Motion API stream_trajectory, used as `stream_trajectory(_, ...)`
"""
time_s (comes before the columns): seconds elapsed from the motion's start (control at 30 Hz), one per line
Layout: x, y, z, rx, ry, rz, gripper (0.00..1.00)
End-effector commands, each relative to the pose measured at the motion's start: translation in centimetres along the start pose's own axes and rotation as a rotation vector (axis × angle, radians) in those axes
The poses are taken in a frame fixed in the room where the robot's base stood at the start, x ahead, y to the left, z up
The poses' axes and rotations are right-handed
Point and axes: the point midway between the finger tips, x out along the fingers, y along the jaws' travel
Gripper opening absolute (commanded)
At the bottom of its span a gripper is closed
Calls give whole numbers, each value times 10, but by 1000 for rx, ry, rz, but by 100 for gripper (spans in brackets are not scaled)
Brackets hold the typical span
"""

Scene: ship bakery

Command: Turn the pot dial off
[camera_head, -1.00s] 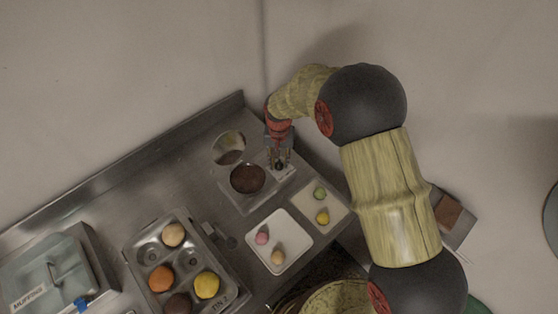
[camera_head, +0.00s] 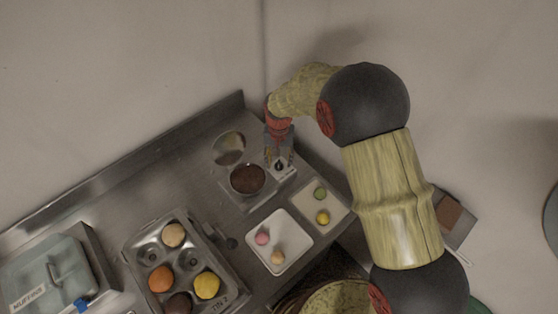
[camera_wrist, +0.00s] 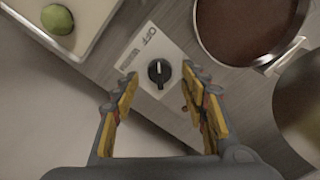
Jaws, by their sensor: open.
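The pot dial (camera_wrist: 159,71) is a small round black knob with a white pointer line, on a white plate (camera_wrist: 150,48) marked OFF and WARM in the wrist view. The pointer line points up in the picture, between the OFF and WARM labels or close to one; I cannot tell its exact setting. The pot (camera_head: 247,179), round with dark brown contents, is beside the dial. It also shows in the wrist view (camera_wrist: 245,25). My gripper (camera_wrist: 162,98) is open and empty. Its fingers are on either side of and just short of the dial in the picture, apparently without touching it.
A round lid (camera_head: 229,147) stands open behind the pot. A pale tray (camera_head: 305,205) with green and yellow balls and a white tray (camera_head: 262,256) with two balls lie in front. A muffin tin (camera_head: 146,250) stands to the left. The wall is close behind.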

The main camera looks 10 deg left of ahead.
Motion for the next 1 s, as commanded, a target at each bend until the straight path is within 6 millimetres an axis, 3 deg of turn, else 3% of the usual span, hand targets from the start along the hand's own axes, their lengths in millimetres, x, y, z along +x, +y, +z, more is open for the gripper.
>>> stream_trajectory(0.5,-95,0,-1,0,3,-1,44)
stream_trajectory(0.7,-111,0,-1,0,2,-1,44)
stream_trajectory(1.0,-112,0,-1,0,2,-1,44)
